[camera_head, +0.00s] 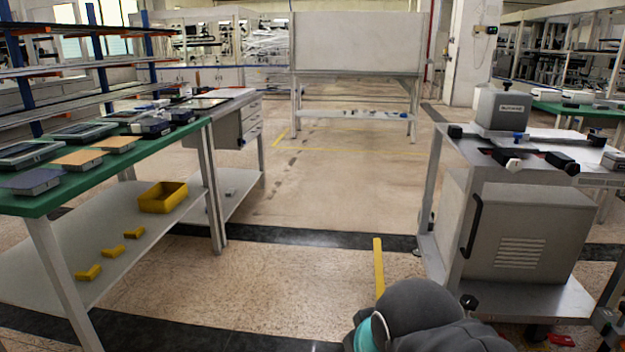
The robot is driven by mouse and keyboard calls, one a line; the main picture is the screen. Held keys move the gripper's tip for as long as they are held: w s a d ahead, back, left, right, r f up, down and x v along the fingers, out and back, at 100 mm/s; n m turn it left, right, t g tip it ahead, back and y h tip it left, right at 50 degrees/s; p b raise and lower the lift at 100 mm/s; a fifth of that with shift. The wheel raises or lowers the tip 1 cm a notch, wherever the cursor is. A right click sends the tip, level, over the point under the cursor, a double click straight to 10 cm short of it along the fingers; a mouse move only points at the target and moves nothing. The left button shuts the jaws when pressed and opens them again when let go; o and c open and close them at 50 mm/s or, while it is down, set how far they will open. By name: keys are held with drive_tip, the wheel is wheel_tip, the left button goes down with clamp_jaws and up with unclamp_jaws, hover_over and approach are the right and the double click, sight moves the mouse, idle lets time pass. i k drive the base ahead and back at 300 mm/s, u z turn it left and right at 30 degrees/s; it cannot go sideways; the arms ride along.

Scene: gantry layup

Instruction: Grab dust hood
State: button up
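A grey box-like cover (500,110) with a small knob on top and a dark label on its front stands on the right workbench. It looks like the dust hood, but I cannot read the label clearly. It is upright, with nothing touching its top. The gripper is not in view. Only a dark grey part of my arm with a teal ring shows at the bottom centre, well apart from the cover.
The right workbench (456,145) carries black clamps around the cover, with a large grey vented cabinet (525,235) below. A green-topped table (50,205) with flat devices stands left; a yellow bin (163,197) sits on its shelf. The floor between is open.

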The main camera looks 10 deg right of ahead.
sight(506, 109)
drive_tip(key=z, duration=1.1)
drive_tip(key=i, duration=0.95)
drive_tip(key=z, duration=0.9)
